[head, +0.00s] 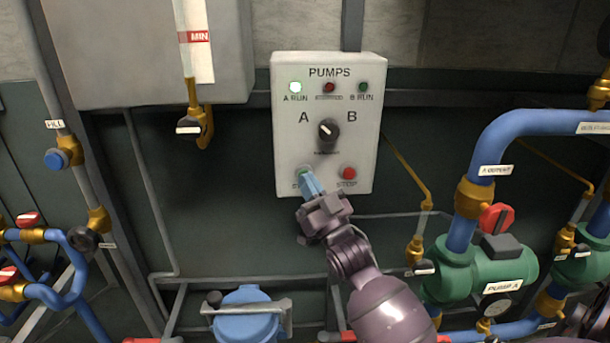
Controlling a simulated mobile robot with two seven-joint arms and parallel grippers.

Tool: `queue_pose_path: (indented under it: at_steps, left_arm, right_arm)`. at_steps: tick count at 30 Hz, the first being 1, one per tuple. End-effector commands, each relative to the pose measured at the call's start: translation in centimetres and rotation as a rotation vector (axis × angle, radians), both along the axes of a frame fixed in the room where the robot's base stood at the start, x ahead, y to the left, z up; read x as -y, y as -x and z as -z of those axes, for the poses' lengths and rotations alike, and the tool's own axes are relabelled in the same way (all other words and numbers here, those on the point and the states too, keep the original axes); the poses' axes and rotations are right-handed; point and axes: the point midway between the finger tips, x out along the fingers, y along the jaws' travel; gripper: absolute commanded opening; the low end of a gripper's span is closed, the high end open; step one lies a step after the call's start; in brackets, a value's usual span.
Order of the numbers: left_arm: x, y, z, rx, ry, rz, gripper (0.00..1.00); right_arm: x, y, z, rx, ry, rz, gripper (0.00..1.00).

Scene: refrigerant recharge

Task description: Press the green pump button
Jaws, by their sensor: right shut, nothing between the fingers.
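The white PUMPS control box (370,115) hangs in the upper middle of the head view. The green button (303,172) is at its lower left, mostly hidden behind my right gripper (306,178). The right gripper is shut and empty, its light-blue fingertips at the green button; I cannot tell whether they touch or press it. The red STOP button (348,174) is to the right. The black A/B selector knob (328,129) sits above. My left gripper is not in view.
Green pump A (456,277) with blue pipes (495,137) and a red-handled valve (497,217) stands at the right. A grey tank (125,50) with a MIN gauge is at upper left. A blue round-lidded vessel (246,322) is below. The panel around the box is mostly clear.

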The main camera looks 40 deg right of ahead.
Motion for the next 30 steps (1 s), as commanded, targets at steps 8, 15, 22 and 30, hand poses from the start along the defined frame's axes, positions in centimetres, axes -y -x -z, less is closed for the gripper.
queue_pose_path:
  at_steps: [8,15,22,30]
  left_arm:
    - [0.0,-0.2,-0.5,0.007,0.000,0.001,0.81]
    - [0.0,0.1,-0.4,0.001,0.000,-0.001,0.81]
    - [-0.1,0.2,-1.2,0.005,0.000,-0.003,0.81]
    - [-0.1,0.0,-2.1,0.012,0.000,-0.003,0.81]
  right_arm:
    - [-0.4,0.7,-0.1,0.001,-0.001,-0.001,0.00]
    - [-0.5,0.8,0.0,0.000,-0.001,-0.001,0.00]
    - [-1.3,2.1,-0.2,0.000,-0.002,-0.001,0.00]
    - [-2.5,4.0,-0.2,0.001,-0.002,-0.001,0.00]
